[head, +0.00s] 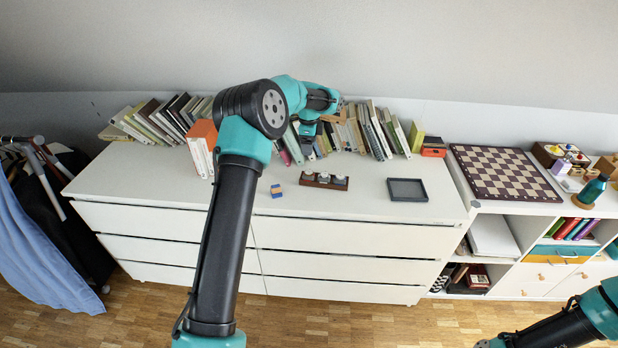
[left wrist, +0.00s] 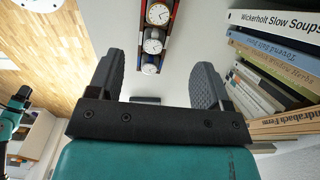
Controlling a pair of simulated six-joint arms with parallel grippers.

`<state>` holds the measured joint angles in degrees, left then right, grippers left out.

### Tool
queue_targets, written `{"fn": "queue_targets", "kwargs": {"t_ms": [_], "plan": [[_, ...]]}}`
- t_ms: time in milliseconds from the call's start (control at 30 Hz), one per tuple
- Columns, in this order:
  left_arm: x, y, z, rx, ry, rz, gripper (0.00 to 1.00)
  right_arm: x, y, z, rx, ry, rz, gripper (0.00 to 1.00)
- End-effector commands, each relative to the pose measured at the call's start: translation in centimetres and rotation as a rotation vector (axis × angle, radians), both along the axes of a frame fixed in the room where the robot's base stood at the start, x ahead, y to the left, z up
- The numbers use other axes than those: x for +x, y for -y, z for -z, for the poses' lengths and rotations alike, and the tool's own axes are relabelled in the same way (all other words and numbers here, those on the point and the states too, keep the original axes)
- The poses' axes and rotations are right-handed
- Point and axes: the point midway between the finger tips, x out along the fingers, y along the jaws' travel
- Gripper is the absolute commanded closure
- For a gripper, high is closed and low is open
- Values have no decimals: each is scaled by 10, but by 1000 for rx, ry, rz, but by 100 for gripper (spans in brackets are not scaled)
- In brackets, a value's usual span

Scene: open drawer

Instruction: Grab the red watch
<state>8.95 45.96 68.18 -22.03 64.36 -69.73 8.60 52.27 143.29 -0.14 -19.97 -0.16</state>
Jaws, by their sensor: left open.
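A dark brown watch holder (head: 324,181) lies on the white dresser top with several pale round dials in a row. In the left wrist view the holder (left wrist: 136,38) shows three watches with white dials. The top one (left wrist: 158,14) has red beside its dial and looks like the red watch; the middle one is greyish and the bottom one bluish. My left gripper (left wrist: 155,78) is open and empty, with the holder beyond its fingertips. In the head view it (head: 308,135) is above the dresser near the books, partly hidden by my arm.
Rows of books (head: 375,130) line the back of the dresser, close to my left gripper. A dark tray (head: 407,189) lies right of the holder, a small blue and orange block (head: 276,191) left of it. A chessboard (head: 500,173) is on the right cabinet.

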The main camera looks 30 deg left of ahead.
Motion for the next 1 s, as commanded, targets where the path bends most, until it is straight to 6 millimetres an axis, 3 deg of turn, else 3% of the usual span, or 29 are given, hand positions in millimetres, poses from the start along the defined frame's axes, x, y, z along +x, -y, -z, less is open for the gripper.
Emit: {"fn": "queue_targets", "kwargs": {"t_ms": [400,867,1000], "plan": [[0,0,68,1,-1,0,28,0,0,0,0,0,0,57],[0,0,77,1,0,0,28,0,0,0,0,0,0,57],[-1,0,88,0,-2,0,28,0,0,0,0,0,0,57]]}}
